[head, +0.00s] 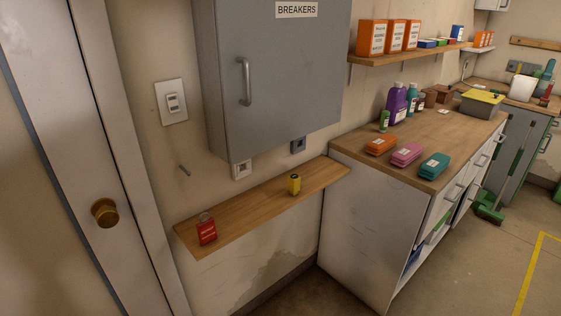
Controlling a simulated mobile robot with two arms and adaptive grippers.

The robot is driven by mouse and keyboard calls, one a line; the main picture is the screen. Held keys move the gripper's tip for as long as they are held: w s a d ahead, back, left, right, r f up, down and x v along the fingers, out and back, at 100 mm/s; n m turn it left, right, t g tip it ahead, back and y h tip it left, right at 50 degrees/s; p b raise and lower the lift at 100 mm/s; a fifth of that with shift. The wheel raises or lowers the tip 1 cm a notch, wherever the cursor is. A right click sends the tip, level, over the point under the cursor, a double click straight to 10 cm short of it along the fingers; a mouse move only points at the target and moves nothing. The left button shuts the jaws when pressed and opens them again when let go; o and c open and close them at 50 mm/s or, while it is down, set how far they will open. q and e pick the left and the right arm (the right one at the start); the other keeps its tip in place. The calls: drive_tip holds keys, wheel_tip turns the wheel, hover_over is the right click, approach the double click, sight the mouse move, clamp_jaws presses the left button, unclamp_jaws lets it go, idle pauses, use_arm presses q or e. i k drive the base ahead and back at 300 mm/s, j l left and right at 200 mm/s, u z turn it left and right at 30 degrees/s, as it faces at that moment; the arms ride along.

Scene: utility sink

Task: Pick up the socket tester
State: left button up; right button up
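A small yellow block with a dark top (294,185) stands upright on the narrow wooden shelf (255,207) below the grey breaker cabinet; it looks like the socket tester, though its details are too small to be certain. A red item with a pale label and what looks like a loop on top (207,232), perhaps a lockout padlock, is near the shelf's left end. The two are well apart with bare wood between them. Neither of my grippers is in the head view.
The grey cabinet (275,75) marked BREAKERS hangs above the shelf. Wall outlets (242,169) sit just above the shelf's back edge. A door with a brass knob (105,212) is at left. A workbench (455,135) with bottles and coloured cases stands right.

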sight(293, 180)
drive_tip(key=i+l+u, duration=0.1)
drive_tip(key=i+l, duration=0.15)
drive_tip(key=i+l+u, duration=0.1)
drive_tip(key=i+l, duration=0.15)
drive_tip(key=l, duration=0.15)
drive_tip(key=i+l+u, duration=0.25)
drive_tip(key=i+l, duration=0.2)
drive_tip(key=l, duration=0.25)
drive_tip(key=i+l+u, duration=0.1)
drive_tip(key=i+l, duration=0.15)
drive_tip(key=l, duration=0.15)
drive_tip(key=i+l+u, duration=0.1)
drive_tip(key=l, duration=0.3)
drive_tip(key=i, duration=0.1)
